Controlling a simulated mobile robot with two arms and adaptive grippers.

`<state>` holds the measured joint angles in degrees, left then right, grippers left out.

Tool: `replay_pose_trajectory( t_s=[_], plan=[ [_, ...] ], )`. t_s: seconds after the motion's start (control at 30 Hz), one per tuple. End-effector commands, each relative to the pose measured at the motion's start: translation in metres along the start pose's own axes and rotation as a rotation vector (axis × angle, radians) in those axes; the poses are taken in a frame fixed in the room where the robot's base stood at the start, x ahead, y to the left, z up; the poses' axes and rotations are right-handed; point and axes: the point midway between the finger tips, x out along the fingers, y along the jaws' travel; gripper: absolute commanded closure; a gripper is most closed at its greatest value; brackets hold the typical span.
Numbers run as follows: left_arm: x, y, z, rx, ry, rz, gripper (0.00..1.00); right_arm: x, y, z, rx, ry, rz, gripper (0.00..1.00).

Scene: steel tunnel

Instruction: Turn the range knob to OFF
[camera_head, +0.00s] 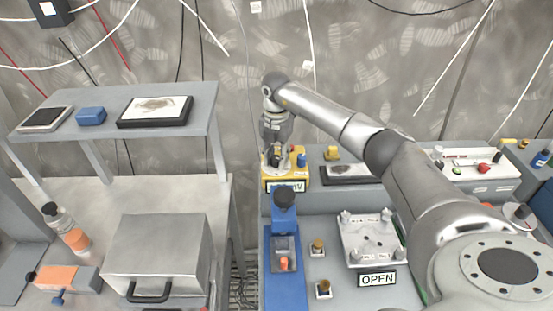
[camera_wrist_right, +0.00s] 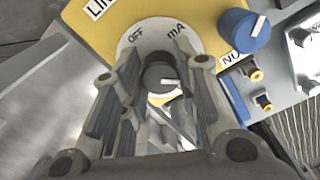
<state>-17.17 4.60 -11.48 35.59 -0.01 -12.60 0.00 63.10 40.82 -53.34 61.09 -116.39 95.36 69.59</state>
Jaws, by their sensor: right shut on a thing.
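The yellow meter box (camera_head: 299,181) sits on the grey bench; its front label ends in "V". The right wrist view shows its yellow face (camera_wrist_right: 112,22) with a pale dial marked OFF at upper left and mA at upper right. The dark range knob (camera_wrist_right: 158,76) is at the dial's middle, its white mark toward the right, away from OFF. My right gripper (camera_wrist_right: 155,92) is shut on the knob, one finger on each side. In the head view the same gripper (camera_head: 277,150) reaches down over the box. My left gripper is out of view.
A blue knob (camera_wrist_right: 244,29) stands close by on the right, beside a label starting "NU". A blue device (camera_head: 284,222) stands in front of the meter, and a plate with an OPEN sign (camera_head: 377,279) is at right. A metal box (camera_head: 158,252) is on the left table.

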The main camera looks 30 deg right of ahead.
Motion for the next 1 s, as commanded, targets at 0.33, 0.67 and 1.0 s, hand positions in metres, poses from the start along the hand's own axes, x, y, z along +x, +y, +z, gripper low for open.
replay_pose_trajectory(
  t_s=[0.33,0.67,1.0],
  plan=[
    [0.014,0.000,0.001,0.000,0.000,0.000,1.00,0.001,0.001,0.001,-0.329,-0.002,0.002,0.95],
    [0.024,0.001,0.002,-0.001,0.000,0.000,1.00,0.000,0.001,0.000,-0.643,-0.003,0.002,0.95],
    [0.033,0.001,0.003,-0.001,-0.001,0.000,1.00,0.000,0.002,0.000,-0.966,-0.003,0.001,0.95]
  ],
)
